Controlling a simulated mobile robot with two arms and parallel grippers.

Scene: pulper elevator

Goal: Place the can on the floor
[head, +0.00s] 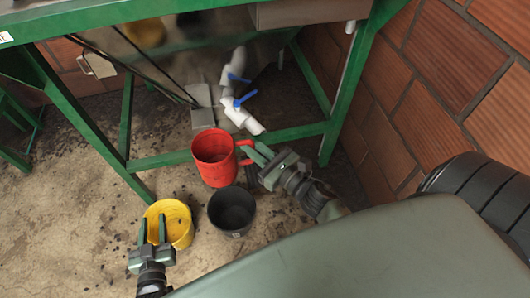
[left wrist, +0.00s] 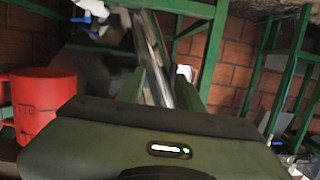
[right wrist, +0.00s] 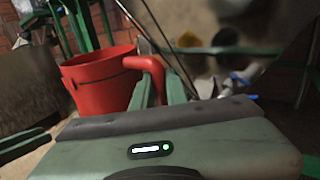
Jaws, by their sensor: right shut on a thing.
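The red can (head: 212,158) has a side handle and is upright, with its open top facing up, in front of the green frame's lower bar. It also shows in the left wrist view (left wrist: 42,105) and in the right wrist view (right wrist: 100,85). My right gripper (head: 259,156) is shut on the can's handle (right wrist: 150,68), on the can's right side. I cannot tell whether the can's base touches the concrete floor (head: 80,215). My left gripper (head: 153,230) is open and empty, in front of the yellow bucket (head: 178,222).
A black bucket (head: 232,212) stands just below the red can in the head view. The green metal frame (head: 168,159) is behind, with white pipes and blue valve handles (head: 240,105). A brick wall (head: 450,70) bounds the right. Floor is free at the left.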

